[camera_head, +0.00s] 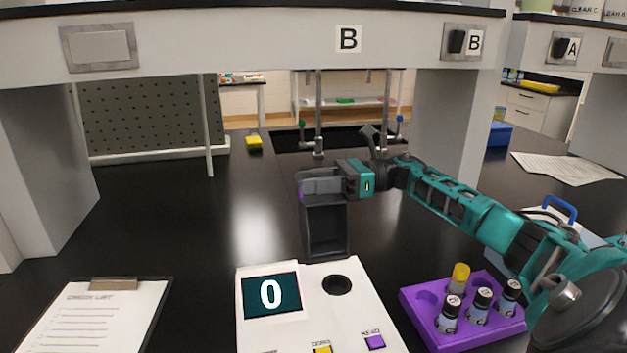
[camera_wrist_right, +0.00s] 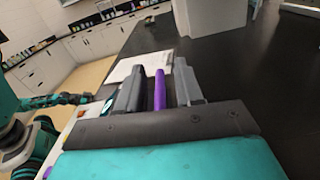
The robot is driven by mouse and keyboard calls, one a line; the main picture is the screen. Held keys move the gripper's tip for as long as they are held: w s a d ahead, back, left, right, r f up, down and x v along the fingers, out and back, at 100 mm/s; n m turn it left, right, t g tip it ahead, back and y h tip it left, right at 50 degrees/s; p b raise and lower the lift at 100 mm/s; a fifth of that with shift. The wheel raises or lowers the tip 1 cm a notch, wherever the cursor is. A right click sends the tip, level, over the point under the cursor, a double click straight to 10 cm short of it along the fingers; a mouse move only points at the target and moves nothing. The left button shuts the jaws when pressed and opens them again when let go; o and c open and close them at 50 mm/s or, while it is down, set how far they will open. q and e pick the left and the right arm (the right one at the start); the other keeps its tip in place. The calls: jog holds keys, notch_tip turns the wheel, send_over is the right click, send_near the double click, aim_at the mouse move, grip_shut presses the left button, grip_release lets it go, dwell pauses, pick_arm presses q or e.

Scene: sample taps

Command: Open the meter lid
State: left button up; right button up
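The white meter (camera_head: 318,310) stands at the front of the bench, its display showing 0. Its dark grey lid (camera_head: 326,230) stands raised at the back of the meter, the hollow side facing me. My right gripper (camera_head: 318,182) is at the lid's top edge. In the right wrist view its fingers (camera_wrist_right: 160,92) are apart, with a purple bar (camera_wrist_right: 160,90) between them and gaps on both sides. A bit of purple shows at the lid's top left in the head view. A teal arm of mine shows at the left of the wrist view; its gripper is too small to read.
A purple rack (camera_head: 418,318) with several vials stands right of the meter, under my right arm. A clipboard (camera_head: 160,290) lies at the left. A sink (camera_head: 340,140) with taps is behind. The bench left of the lid is clear.

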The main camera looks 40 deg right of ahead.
jog(key=shift+c, duration=0.5)
grip_shut()
jog(key=shift+r, duration=0.1)
